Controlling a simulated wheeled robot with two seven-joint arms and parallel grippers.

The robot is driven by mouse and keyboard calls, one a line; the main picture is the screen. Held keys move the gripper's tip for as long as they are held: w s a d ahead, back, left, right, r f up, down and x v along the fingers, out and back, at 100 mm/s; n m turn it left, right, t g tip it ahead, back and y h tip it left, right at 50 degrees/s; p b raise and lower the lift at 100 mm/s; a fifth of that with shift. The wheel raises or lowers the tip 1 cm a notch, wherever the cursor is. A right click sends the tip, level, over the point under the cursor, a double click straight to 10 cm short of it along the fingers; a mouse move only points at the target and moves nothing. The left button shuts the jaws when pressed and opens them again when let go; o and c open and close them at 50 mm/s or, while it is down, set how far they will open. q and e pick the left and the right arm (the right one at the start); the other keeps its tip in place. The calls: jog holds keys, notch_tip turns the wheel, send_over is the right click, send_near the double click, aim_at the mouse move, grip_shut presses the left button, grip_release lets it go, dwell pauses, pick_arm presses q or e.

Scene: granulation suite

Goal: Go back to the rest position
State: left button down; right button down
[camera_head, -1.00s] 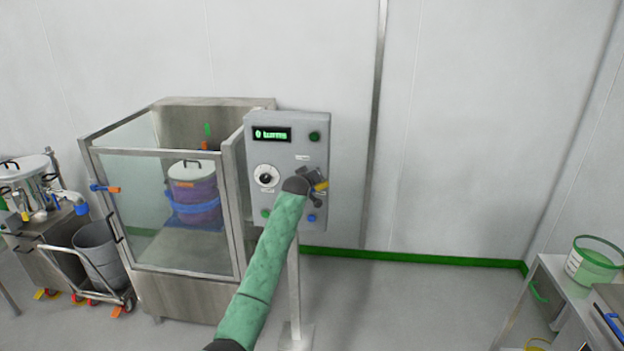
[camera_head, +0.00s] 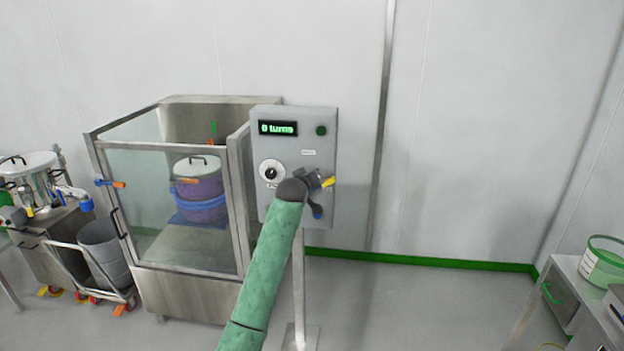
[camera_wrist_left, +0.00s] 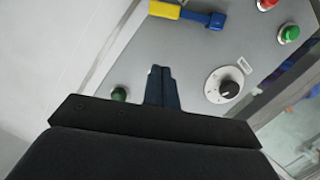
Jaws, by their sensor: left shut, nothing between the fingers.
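My left arm, in a green sleeve, comes up from the bottom of the head view. My left gripper (camera_head: 314,180) is in front of the lower right part of the grey control panel (camera_head: 322,151). In the left wrist view its fingers (camera_wrist_left: 161,72) are shut, empty, and point at the panel face (camera_wrist_left: 190,60). I cannot tell how far the fingertips are from the panel. A yellow and blue lever (camera_wrist_left: 187,14) lies beyond the fingertips, apart from them. The panel has a dial (camera_head: 271,172) and a display (camera_head: 277,128) reading "0 turns". My right gripper is out of view.
A glass-sided steel enclosure (camera_head: 187,285) holding a purple and blue vessel (camera_head: 199,190) stands left of the panel. A trolley with a grey bin (camera_head: 103,252) is further left. A steel table with a green-rimmed tub (camera_head: 604,262) is at far right. Floor between is clear.

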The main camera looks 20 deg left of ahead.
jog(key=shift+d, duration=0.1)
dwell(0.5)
